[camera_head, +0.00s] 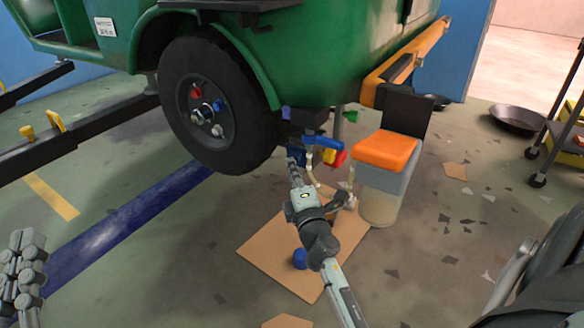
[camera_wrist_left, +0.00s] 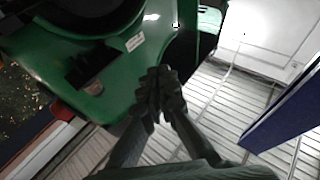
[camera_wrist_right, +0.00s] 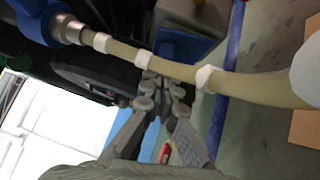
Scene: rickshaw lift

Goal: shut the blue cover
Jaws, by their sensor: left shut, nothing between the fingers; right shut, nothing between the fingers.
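A blue part (camera_head: 322,141), which may be the blue cover, is under the green rickshaw (camera_head: 310,60), right of its wheel. I cannot tell how far open it is. In the right wrist view, blue parts (camera_wrist_right: 180,47) show at the top behind a pale hose (camera_wrist_right: 240,86). My right gripper (camera_head: 292,162) is shut and empty, just below and left of the blue part. In the right wrist view its fingertips (camera_wrist_right: 163,88) are by the hose; contact is unclear. My left gripper (camera_head: 28,245) is shut and empty at the left edge, far from the blue part.
The black wheel (camera_head: 207,103) is just left of my right gripper. An orange-topped box (camera_head: 386,150) stands to the right. A cardboard sheet (camera_head: 265,245) with a small blue cap (camera_head: 300,258) lies below. A dark lift arm (camera_head: 70,135) is at the left.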

